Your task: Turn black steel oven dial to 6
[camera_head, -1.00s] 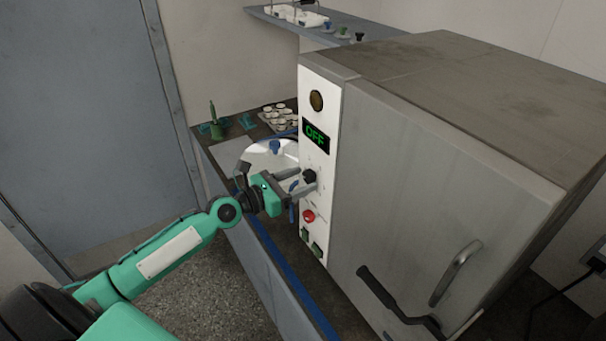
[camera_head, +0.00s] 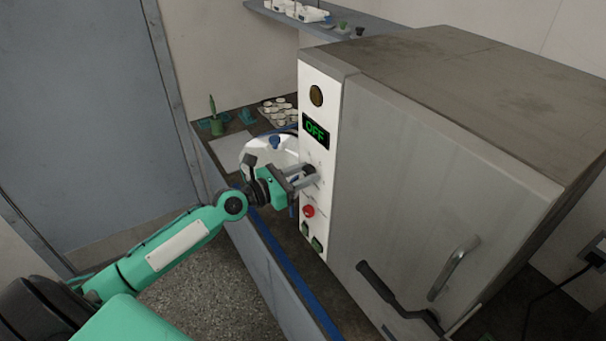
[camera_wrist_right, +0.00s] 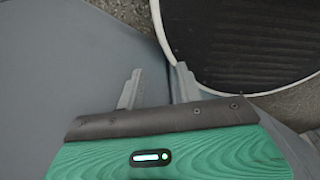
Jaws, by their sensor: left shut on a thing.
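The steel oven (camera_head: 440,140) stands at the right in the head view, with a white control panel (camera_head: 318,97) on its left edge. The panel's green display (camera_head: 316,131) reads "OFF". The black dial (camera_head: 309,170) is below the display and partly hidden by my left gripper (camera_head: 305,178), which is shut on it. The dial's pointer and marks are too small to read. My right gripper (camera_wrist_right: 155,85) shows only in the right wrist view; its fingers are apart with nothing between them.
A red button (camera_head: 309,211) and green switches (camera_head: 317,243) sit below the dial. The oven door has a silver handle (camera_head: 455,268) and a black lever (camera_head: 395,298). A white round device (camera_head: 255,150), small cups (camera_head: 279,108) and a green holder (camera_head: 216,126) stand on the counter behind.

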